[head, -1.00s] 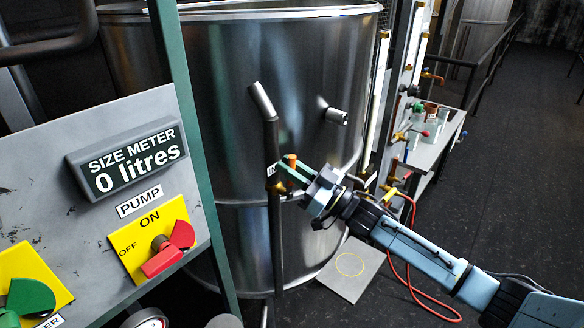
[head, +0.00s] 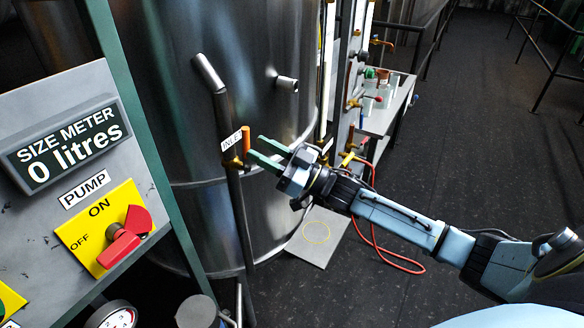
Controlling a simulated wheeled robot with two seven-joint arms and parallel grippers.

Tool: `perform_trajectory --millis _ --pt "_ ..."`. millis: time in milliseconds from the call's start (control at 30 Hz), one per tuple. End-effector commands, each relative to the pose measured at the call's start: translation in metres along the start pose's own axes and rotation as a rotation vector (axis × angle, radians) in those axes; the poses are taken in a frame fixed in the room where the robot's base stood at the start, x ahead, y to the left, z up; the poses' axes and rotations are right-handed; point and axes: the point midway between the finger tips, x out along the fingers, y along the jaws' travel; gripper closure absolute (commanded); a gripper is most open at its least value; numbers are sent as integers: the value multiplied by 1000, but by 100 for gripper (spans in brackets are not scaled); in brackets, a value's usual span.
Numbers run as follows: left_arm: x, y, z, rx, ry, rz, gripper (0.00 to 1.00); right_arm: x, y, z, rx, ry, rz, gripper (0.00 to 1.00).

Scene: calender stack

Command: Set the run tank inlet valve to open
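The inlet valve sits on a thin vertical pipe (head: 239,205) in front of the large steel tank (head: 185,120). Its orange handle (head: 246,139) stands upright, roughly along the pipe, above a brass body (head: 233,163). A white label (head: 232,141) beside it reads "INLE", with its end hidden. My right gripper (head: 256,147) has green fingers set apart with a gap between them. They point at the handle from its right, and nothing shows between them. Whether a fingertip touches the handle I cannot tell. My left gripper is out of view.
A grey panel at left carries a size meter (head: 68,145) reading 0 litres and a red pump switch (head: 124,237) on a yellow plate. A green post (head: 130,110) stands beside it. A side table (head: 385,115) and red hose (head: 385,256) lie right. Floor at right is open.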

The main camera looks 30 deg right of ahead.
Motion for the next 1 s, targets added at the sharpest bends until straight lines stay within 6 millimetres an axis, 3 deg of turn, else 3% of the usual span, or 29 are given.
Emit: perform_trajectory --millis 33,200,400,600,1000 --pt "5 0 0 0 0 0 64 -15 -1 3 0 -5 -1 63" --pt "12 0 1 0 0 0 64 -51 -1 3 0 -5 0 63" --pt "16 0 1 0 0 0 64 -78 -1 2 0 -2 -1 63" --pt "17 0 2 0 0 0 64 -87 0 0 -2 0 -1 63" --pt "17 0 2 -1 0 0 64 -87 0 0 -2 0 -1 63"
